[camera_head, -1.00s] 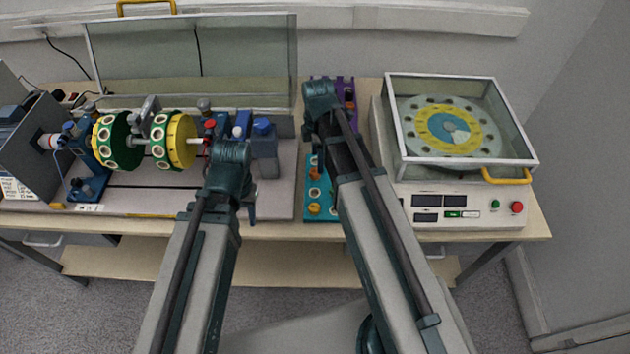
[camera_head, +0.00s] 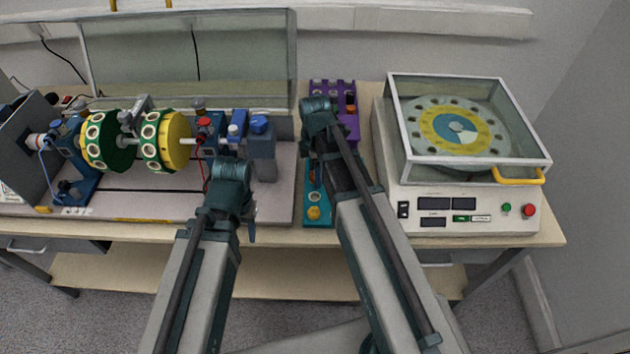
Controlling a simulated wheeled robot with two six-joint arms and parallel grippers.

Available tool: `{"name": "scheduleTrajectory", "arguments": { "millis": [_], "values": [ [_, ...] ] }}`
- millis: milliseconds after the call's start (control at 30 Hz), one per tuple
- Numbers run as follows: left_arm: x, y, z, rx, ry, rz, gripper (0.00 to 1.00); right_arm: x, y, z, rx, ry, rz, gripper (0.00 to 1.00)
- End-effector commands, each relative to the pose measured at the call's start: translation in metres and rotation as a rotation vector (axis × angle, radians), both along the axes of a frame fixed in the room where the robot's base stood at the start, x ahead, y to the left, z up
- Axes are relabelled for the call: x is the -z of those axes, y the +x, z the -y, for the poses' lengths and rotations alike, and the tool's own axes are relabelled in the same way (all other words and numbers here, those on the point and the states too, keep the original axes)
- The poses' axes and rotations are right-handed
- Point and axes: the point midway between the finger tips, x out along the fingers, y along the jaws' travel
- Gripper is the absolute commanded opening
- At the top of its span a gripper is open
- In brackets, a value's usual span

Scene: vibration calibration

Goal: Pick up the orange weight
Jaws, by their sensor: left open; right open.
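A teal weight rack (camera_head: 325,218) lies on the bench, partly covered by my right arm. A yellow-orange weight (camera_head: 314,212) sits at its front end, with a pale weight (camera_head: 314,196) just behind it. A purple rack (camera_head: 331,87) stands farther back, with a small orange and dark piece (camera_head: 350,101) at its right side. My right gripper (camera_head: 314,165) is over the teal rack; its fingers are mostly hidden under its wrist. My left gripper (camera_head: 250,230) is left of the teal rack, over the front of the left machine's base, with one finger showing. I see neither gripper holding anything.
The left machine carries yellow and green discs (camera_head: 166,141) on a shaft, with a raised clear cover (camera_head: 240,55) behind. A glass-covered balancing device (camera_head: 463,205) stands right of my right arm.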

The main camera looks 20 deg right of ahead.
Motion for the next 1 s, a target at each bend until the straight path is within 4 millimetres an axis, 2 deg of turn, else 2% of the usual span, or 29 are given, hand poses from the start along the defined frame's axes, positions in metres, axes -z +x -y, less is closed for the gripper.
{"name": "scheduleTrajectory", "arguments": {
  "millis": [100, 500, 833, 1000],
  "values": [
    [-0.001, 0.0, 0.0, 0.0, 0.0, 0.0, 0.5, -0.001, 0.0, 0.0, 0.0, 0.0, 0.0, 0.74],
    [-0.001, 0.0, 0.0, 0.0, 0.0, 0.0, 0.5, -0.001, 0.0, 0.0, 0.0, 0.0, 0.0, 0.02],
    [-0.002, 0.0, 0.0, 0.0, 0.0, 0.0, 0.5, -0.002, 0.0, 0.0, 0.0, 0.0, 0.0, 0.0],
    [-0.015, 0.0, 0.0, 0.0, 0.0, 0.0, 0.5, -0.015, 0.0, -0.006, 0.001, 0.0, 0.0, 0.0]
  ]
}}
